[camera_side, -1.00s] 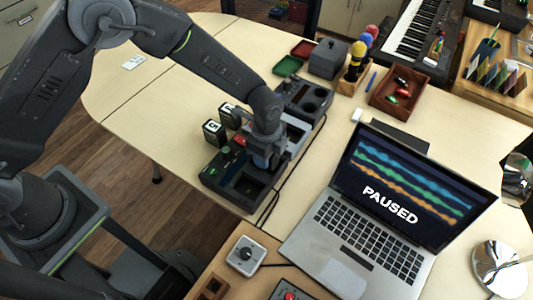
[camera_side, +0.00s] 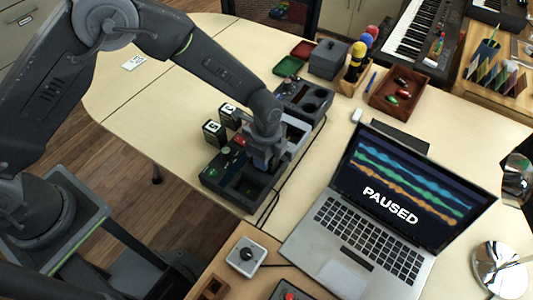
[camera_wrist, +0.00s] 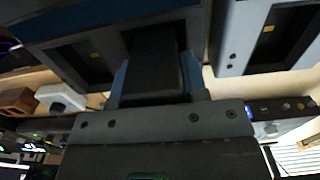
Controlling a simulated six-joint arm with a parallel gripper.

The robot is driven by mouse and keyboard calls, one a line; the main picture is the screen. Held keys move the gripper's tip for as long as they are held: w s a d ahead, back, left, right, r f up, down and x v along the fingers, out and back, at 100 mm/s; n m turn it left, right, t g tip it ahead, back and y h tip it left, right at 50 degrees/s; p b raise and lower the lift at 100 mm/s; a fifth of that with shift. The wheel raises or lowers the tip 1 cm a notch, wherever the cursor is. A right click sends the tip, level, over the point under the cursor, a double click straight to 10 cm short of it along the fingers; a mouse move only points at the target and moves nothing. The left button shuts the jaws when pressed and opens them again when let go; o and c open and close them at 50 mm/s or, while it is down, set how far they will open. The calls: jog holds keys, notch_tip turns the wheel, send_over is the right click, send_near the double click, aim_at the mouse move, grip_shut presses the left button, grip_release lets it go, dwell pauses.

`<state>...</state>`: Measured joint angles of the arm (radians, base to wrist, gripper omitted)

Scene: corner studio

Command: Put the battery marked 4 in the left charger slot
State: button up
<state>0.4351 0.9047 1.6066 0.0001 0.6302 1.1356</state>
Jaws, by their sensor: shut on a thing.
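My gripper (camera_wrist: 155,80) is shut on a black block-shaped battery (camera_wrist: 152,62), held between its two blue fingers in the wrist view. The battery's mark is not visible. In the side view my gripper (camera_side: 262,164) is low over the dark charger (camera_side: 218,180), and hides the held battery and part of the charger. The wrist view shows a dark slot (camera_wrist: 84,62) beside the battery. I cannot tell whether the battery is inside a slot. Two black batteries with white labels, one at the front (camera_side: 212,136) and one behind (camera_side: 228,121), stand upright left of the charger.
A light grey unit (camera_side: 297,130) adjoins the charger, with a dark unit with round wells (camera_side: 305,97) behind. An open laptop (camera_side: 370,215) stands to the right, and a cable runs between. The table's left part (camera_side: 150,105) is mostly clear.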

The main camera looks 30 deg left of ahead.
jog(key=shift+f, duration=0.45)
jog(key=shift+f, duration=0.1)
jog(key=o, duration=0.8)
jog(key=shift+r, duration=5.6)
jog(key=s+a+r+n+t, duration=0.1)
jog(key=s+a+r+n, duration=0.25)
jog(key=a+r, duration=0.35)
jog(key=s+a+r+n+t, duration=0.25)
jog(key=a+r+n, duration=0.25)
jog(key=r, duration=0.5)
jog(key=s+a+r+n, duration=0.1)
jog(key=s+a+n, duration=0.1)
jog(key=s, duration=0.3)
jog(key=s+a+r+n+t, duration=0.1)
jog(key=s+a+n, duration=0.2)
jog(key=s+n, duration=0.1)
jog(key=s+a+r+n+t, duration=0.1)
jog(key=s+a+r+n, duration=0.1)
jog(key=s, duration=0.4)
jog(key=shift+s+a+n, duration=0.1)
jog(key=shift+a+n, duration=0.35)
jog(key=shift+n, duration=0.3)
